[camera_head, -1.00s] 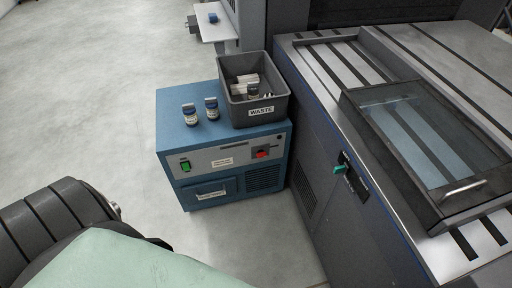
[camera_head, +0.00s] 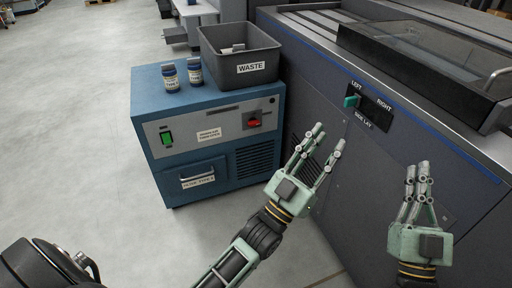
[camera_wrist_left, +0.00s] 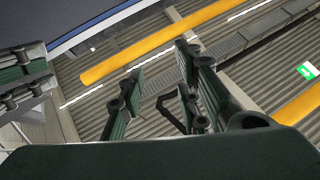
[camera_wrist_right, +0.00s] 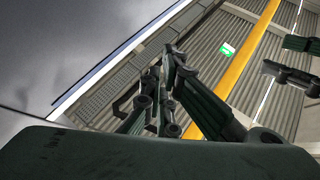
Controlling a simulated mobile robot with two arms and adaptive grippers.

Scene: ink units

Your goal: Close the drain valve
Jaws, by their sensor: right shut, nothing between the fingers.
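A red rotary handle (camera_head: 254,123) sits on the grey front panel of the blue cabinet (camera_head: 150,86), at its upper right. Its small lettering is too small to read, so I cannot tell whether it is the drain valve. My left gripper (camera_head: 330,138) is open and empty, right of the cabinet and in front of the dark machine, apart from the handle. My right gripper (camera_head: 417,170) is shut and empty, further right in front of the machine. In both wrist views the fingers point towards a ribbed surface with yellow rails.
A green switch (camera_head: 168,138) and a drawer (camera_head: 193,174) are on the cabinet front. Two small bottles (camera_head: 170,80) and a WASTE bin (camera_head: 272,48) stand on top. A teal side-lay switch (camera_head: 351,101) is on the dark machine (camera_head: 410,130). The floor at left is clear.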

